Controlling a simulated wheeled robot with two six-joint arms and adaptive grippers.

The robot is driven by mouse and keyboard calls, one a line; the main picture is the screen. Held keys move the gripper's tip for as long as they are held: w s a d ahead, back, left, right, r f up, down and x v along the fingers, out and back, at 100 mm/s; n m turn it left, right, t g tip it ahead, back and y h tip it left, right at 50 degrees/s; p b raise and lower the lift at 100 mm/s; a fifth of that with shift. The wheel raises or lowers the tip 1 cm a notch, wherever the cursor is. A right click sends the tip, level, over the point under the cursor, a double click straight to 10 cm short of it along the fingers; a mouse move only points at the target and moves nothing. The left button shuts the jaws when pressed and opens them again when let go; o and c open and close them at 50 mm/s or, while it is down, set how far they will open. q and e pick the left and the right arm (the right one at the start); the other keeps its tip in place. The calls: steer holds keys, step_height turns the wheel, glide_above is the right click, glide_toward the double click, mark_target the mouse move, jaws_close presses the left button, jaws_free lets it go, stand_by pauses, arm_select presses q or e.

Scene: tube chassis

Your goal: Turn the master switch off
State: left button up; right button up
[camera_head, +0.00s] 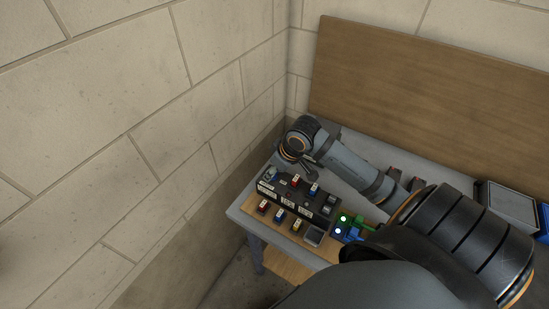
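A black chassis (294,205) with small coloured parts on top sits at the left end of the table. I cannot tell which of its parts is the master switch. A small grey-blue part (270,173) stands at its left end. My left gripper (309,168) hangs over the chassis's back left side, below the wrist. Its fingers are small, dark and partly hidden, so I cannot tell if they are open or whether they touch anything. My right gripper is not in view.
Several coloured pieces (280,215) line the front of the chassis. A green-lit part (343,219) and a blue-lit part are at its right, close to my arm. A grey box (509,205) stands further right. A wooden board (430,85) rises behind; a block wall (130,120) is left.

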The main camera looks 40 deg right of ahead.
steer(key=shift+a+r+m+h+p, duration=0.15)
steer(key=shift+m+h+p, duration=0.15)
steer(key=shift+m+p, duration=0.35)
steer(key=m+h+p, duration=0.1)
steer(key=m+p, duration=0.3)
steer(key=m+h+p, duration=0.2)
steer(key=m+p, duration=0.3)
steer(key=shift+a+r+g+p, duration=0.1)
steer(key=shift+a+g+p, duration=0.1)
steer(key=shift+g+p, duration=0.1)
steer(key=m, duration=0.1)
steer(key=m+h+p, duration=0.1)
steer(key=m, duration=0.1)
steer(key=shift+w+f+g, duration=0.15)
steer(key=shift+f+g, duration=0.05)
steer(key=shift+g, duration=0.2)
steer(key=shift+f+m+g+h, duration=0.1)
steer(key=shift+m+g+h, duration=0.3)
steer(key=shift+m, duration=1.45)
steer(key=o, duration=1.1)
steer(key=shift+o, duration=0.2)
